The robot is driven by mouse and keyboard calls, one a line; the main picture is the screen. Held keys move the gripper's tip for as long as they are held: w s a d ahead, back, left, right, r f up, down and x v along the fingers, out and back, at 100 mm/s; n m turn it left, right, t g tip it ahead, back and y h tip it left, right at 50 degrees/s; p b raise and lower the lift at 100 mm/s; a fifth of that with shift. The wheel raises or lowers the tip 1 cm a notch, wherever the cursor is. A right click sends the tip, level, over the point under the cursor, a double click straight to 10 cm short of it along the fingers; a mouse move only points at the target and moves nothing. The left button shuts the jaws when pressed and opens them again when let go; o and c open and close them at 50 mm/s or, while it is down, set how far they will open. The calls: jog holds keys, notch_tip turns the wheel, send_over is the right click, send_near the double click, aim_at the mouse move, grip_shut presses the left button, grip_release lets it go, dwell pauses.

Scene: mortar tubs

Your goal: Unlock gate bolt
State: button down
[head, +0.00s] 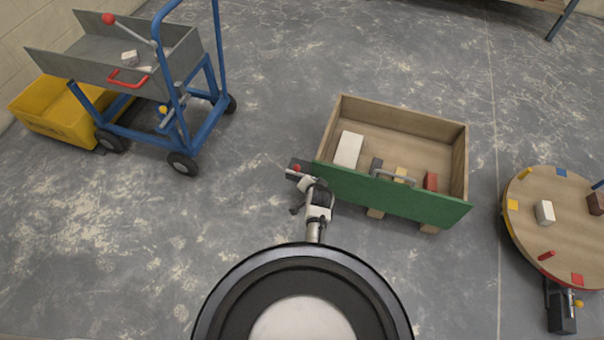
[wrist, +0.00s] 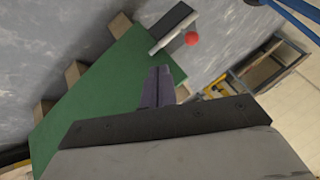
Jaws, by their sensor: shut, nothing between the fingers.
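A wooden box (head: 457,160) has a green front panel (head: 390,195), the likely gate, with a grey bar handle (head: 393,176). At the panel's left end sits a dark block (head: 301,163) with a red knob (head: 297,168) and a short metal rod, which looks like the bolt. In the wrist view the red knob (wrist: 192,38), the pale rod (wrist: 165,40) and the dark block (wrist: 171,19) lie just beyond my fingertips. My gripper (wrist: 160,70) is shut and empty, in front of the green panel (wrist: 100,95) and apart from the knob. In the head view my wrist partly hides the fingers.
A blue cart (head: 212,95) with a grey tray (head: 100,62) stands at upper left by a yellow bin (head: 55,110). A round turntable (head: 525,215) with several blocks stands at right. The box holds several blocks. Floor between cart and box is clear.

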jog(key=shift+w, duration=0.1)
jog(key=w+a+f+b, duration=0.2)
jog(key=w+a+f, duration=0.1)
jog(key=w+f, duration=0.4)
jog(key=shift+w+a, duration=0.25)
jog(key=shift+w, duration=0.8)
jog(key=a, duration=0.1)
jog(key=w+a+b, duration=0.1)
jog(key=a, duration=0.1)
jog(key=a+b, duration=0.1)
jog(key=a, duration=0.1)
jog(key=shift+w+r, duration=0.1)
jog(key=shift+w, duration=0.15)
